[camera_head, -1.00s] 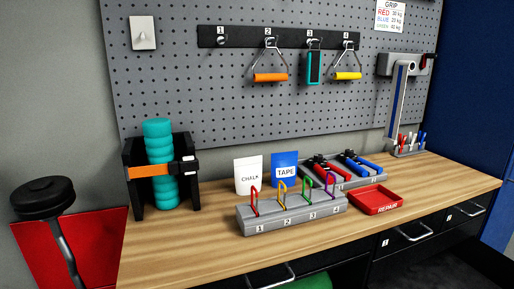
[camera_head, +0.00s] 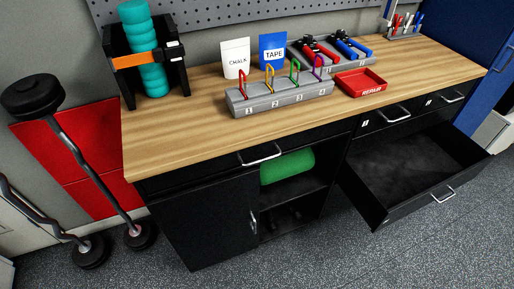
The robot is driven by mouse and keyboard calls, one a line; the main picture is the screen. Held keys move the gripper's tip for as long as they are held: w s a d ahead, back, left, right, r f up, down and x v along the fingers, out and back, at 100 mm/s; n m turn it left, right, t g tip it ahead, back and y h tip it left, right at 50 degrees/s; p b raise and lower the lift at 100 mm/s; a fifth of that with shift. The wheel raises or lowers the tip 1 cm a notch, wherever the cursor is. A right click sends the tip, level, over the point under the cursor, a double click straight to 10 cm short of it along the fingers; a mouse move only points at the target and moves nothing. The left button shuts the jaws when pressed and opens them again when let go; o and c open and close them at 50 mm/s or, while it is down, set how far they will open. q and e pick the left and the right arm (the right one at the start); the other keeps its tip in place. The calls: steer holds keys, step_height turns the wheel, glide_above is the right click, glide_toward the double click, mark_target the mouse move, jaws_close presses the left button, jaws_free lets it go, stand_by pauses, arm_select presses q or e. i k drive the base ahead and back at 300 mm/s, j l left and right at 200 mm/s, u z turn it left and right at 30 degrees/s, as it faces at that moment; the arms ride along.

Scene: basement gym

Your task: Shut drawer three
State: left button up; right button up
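A large black drawer (camera_head: 405,165) stands pulled out at the lower right of the workbench, below two small drawers. It looks empty inside. Its front has a silver bar handle (camera_head: 437,194); I cannot read a number on it. The left small drawer (camera_head: 390,117) and the right small drawer (camera_head: 447,97) above it look shut, each with a silver handle and a small white label. Neither of my grippers is in view.
The wooden bench top (camera_head: 200,125) holds a grey rack (camera_head: 280,98) with coloured hooks, a red tray (camera_head: 361,82) and pouches. A green roll (camera_head: 287,166) lies in an open cubby. Bars with weights (camera_head: 35,95) stand at left. The speckled floor in front is clear.

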mark_target(387, 183)
steer(key=z, duration=1.65)
